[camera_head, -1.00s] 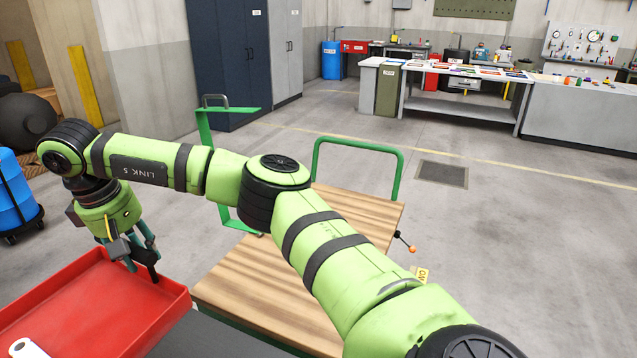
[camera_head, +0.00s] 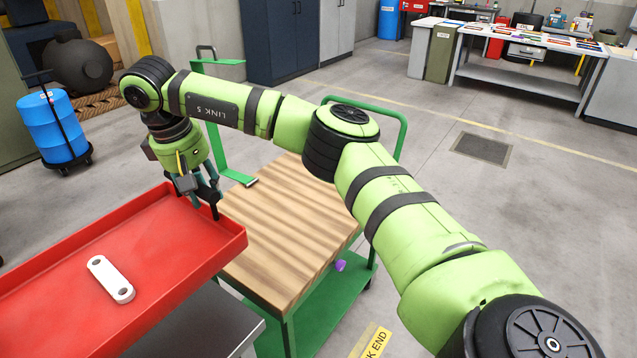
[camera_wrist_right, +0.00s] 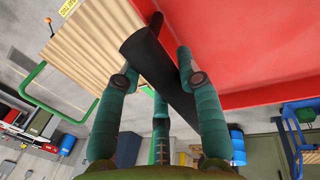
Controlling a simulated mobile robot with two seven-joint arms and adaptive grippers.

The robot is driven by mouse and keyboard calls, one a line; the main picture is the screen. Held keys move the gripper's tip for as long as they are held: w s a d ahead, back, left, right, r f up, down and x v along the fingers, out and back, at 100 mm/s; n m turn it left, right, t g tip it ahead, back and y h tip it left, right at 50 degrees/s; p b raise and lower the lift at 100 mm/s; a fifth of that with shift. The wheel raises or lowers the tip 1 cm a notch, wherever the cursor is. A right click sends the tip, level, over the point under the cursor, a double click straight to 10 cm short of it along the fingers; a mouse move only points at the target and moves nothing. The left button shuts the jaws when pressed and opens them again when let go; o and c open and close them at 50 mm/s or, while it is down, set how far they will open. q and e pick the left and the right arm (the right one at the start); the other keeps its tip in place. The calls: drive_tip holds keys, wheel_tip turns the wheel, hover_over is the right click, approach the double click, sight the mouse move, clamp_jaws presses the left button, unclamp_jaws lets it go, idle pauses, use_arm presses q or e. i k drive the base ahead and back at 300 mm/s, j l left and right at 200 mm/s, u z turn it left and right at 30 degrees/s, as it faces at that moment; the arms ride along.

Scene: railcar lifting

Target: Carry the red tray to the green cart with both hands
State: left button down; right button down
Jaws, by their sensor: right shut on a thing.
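The red tray (camera_head: 160,285) fills the lower left of the head view, cut off by the frame edge. A white link-shaped part with two round ends (camera_head: 110,280) lies in it. My right gripper (camera_head: 203,197) reaches over the tray's far right side. In the right wrist view its teal fingers (camera_wrist_right: 158,80) close around a black handle bar (camera_wrist_right: 160,62) beside the red tray wall (camera_wrist_right: 230,50). The green cart (camera_head: 335,300) with a wooden top (camera_head: 285,235) stands right of the tray. The tray's right corner overlaps the cart in the picture. My left gripper is out of view.
A grey surface (camera_head: 215,325) shows below the tray, beside the cart. A blue barrel on a dolly (camera_head: 55,128) and a dark round vessel (camera_head: 80,65) stand at left. The cart top is bare. Open floor lies right of the cart, with workbenches (camera_head: 520,75) behind.

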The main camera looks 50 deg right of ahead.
sight(295, 205)
drive_tip(key=l, duration=0.6)
drive_tip(key=k+l, duration=0.15)
drive_tip(key=l, duration=0.45)
drive_tip(key=i+l, duration=0.1)
drive_tip(key=l, duration=0.6)
drive_tip(key=i+l, duration=0.15)
drive_tip(key=l, duration=0.25)
drive_tip(key=i+l, duration=0.5)
